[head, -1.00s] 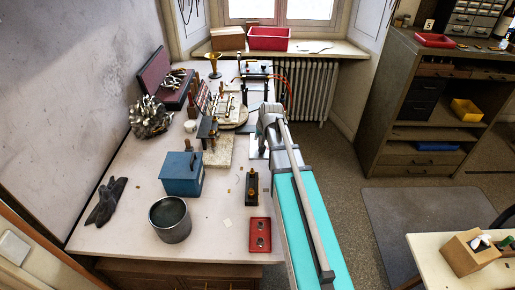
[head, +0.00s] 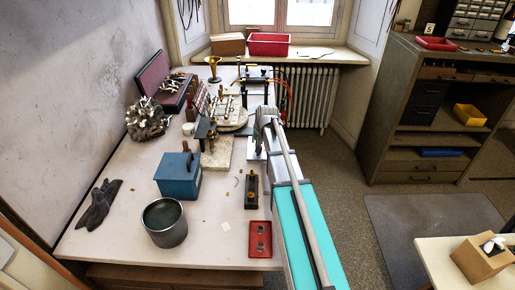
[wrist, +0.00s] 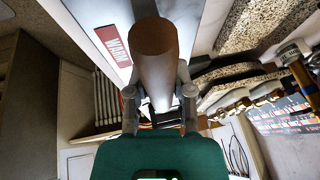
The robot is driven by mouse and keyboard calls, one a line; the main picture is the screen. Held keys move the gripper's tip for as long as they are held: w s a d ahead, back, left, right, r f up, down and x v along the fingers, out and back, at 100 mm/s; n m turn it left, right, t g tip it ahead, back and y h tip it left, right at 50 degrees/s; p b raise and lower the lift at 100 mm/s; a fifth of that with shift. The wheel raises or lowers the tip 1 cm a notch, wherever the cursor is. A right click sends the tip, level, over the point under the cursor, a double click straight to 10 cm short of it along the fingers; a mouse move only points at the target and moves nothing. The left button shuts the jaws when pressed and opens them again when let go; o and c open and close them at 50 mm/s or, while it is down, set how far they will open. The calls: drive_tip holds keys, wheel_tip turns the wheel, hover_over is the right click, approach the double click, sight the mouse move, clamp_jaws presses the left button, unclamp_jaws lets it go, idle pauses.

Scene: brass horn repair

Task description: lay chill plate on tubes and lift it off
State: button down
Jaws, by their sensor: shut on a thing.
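My gripper (wrist: 160,95) is shut on a brown, round wooden handle (wrist: 153,38) in the wrist view. I take this to be the handle of the chill plate; its plate part cannot be made out clearly. A pale panel with a red "WARM" label (wrist: 114,45) shows behind the handle. In the head view my gripper (head: 268,112) is at the bench's right edge, mostly hidden by my own arm. I cannot see contact between the held thing and the tubes.
A speckled board (head: 216,155), blue box (head: 178,177), metal pot (head: 164,224), black block (head: 251,191) and red tray (head: 260,238) stand on the bench (head: 120,240). A brass funnel (head: 214,68) is at the back. A radiator (head: 308,98) stands beyond. The bench's front middle is fairly clear.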

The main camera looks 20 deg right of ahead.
drive_tip(key=shift+w+f, duration=0.1)
drive_tip(key=shift+w+d+f+b, duration=0.1)
drive_tip(key=shift+w+f+b, duration=0.2)
drive_tip(key=shift+f+b, duration=1.65)
drive_tip(key=shift+b, duration=0.05)
drive_tip(key=shift+c, duration=2.4)
unclamp_jaws()
drive_tip(key=p+v, duration=1.1)
drive_tip(key=v, duration=0.1)
